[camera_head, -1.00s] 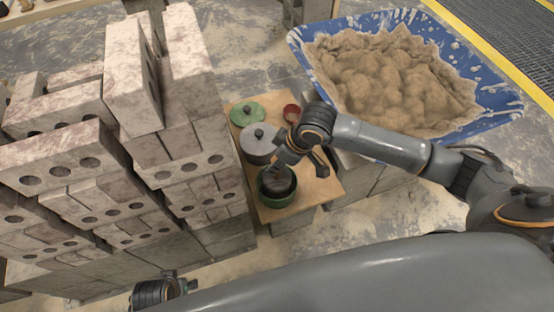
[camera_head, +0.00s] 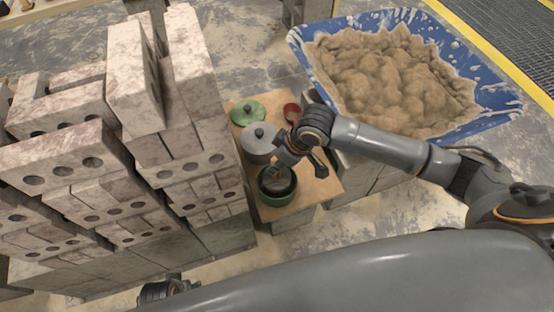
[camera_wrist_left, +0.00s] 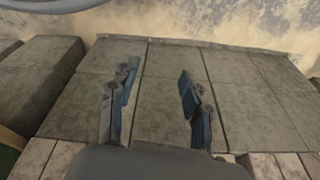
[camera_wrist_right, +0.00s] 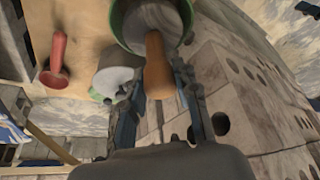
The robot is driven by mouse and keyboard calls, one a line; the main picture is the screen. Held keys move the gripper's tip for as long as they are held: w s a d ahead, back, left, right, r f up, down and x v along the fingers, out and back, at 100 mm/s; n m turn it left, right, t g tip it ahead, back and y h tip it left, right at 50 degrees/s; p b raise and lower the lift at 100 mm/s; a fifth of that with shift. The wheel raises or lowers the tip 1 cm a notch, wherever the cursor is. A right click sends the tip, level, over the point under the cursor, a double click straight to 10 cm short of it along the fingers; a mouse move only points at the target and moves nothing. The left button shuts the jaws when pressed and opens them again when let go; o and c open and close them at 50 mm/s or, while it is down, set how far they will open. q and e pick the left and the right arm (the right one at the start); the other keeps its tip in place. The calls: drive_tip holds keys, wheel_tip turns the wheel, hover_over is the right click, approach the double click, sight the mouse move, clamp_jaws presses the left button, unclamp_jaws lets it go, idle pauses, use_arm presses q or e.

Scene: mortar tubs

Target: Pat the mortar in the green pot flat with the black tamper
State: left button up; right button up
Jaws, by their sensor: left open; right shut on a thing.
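The green pot (camera_head: 268,201) stands near the front of a small wooden board, its inside dark in the head view. My right gripper (camera_head: 284,168) is above it, shut on the upright brown handle of the tamper (camera_wrist_right: 158,72), which reaches down into the pot. The green pot also shows in the right wrist view (camera_wrist_right: 122,22), with greyish mortar (camera_wrist_right: 160,14) inside. The tamper's head is hard to make out, so I cannot tell whether it touches the mortar. My left gripper (camera_wrist_left: 157,98) is open and empty over grey blocks; it shows partly in the head view (camera_head: 168,288).
A grey lidded pot (camera_head: 259,146), a green lid (camera_head: 248,112) and a red item (camera_head: 292,112) share the board (camera_head: 318,188). Stacked bricks (camera_head: 120,180) rise close on the left. A blue tub (camera_head: 486,118) of mortar stands behind my right arm.

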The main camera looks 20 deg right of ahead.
drive_tip(key=shift+f, duration=0.75)
drive_tip(key=shift+f+b, duration=0.4)
drive_tip(key=shift+f, duration=1.55)
use_arm(q)
drive_tip(key=r, duration=0.2)
drive_tip(key=w+r, duration=0.1)
drive_tip(key=r, duration=0.2)
drive_tip(key=shift+w+r, duration=0.2)
drive_tip(key=shift+r, duration=0.05)
use_arm(e)
drive_tip(key=shift+r+p, duration=0.85)
drive_tip(key=shift+p, duration=0.1)
use_arm(q)
wheel_tip(320, 180, down, 8)
drive_tip(key=s, duration=0.2)
drive_tip(key=shift+s, duration=0.35)
drive_tip(key=shift+a+f, duration=0.1)
use_arm(e)
drive_tip(key=shift+a, duration=0.1)
